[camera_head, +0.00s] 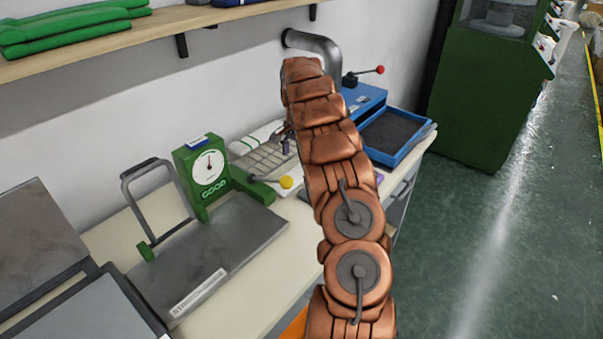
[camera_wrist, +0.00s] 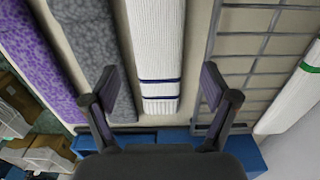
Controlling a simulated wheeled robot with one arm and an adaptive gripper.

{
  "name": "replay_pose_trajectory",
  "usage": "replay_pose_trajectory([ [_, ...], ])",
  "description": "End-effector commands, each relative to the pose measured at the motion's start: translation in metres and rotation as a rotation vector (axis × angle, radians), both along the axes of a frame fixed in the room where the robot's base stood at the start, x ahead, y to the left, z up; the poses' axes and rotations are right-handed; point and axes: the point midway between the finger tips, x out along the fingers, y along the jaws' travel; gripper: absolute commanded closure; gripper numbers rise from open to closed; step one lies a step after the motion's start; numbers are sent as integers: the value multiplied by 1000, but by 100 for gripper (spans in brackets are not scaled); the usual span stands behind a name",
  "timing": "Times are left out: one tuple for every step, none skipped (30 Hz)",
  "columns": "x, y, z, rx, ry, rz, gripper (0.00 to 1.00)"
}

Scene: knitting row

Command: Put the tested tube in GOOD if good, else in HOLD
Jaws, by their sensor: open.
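In the wrist view, my gripper (camera_wrist: 158,92) is open and empty above a white ribbed tube (camera_wrist: 157,45) with dark blue bands near its end. The tube lies between the two spread fingers, with no visible contact. Another white tube (camera_wrist: 300,88) with a green band lies at the far right, past a wire grid (camera_wrist: 262,45). In the head view, a green gauge (camera_head: 208,168) with a white dial bears the word GOOD. My copper arm hides most of the gripper and the bench below it there. No container marked HOLD can be read.
Grey (camera_wrist: 95,50) and purple (camera_wrist: 35,60) speckled rolls lie left of the white tube. A lever with a yellow knob (camera_head: 286,182) stands by the gauge. A blue tray (camera_head: 412,151) sits at the bench's far end. A shelf (camera_head: 150,32) overhangs the bench.

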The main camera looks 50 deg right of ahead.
Motion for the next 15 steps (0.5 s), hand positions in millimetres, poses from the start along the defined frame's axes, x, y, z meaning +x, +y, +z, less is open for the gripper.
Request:
replay_pose_trajectory([
  [-1,0,-4,1,1,-1,15],
  [-1,0,-7,2,1,0,15],
  [-1,1,-10,2,2,1,15],
  [-1,1,-12,2,3,1,15],
  [-1,0,-14,2,3,1,15],
  [-1,0,-17,2,3,0,15],
  [-2,-1,-18,1,3,0,15],
  [-2,-2,-20,1,3,0,15],
  [-2,-3,-24,1,2,-1,15],
  [-3,-4,-27,1,2,-1,15],
  [-3,-4,-31,0,2,-1,15],
  [-3,-5,-35,1,3,0,15],
  [-4,-6,-38,2,3,-2,15],
  [-4,-6,-42,3,3,-1,15],
  [-4,-5,-48,3,4,0,15],
])
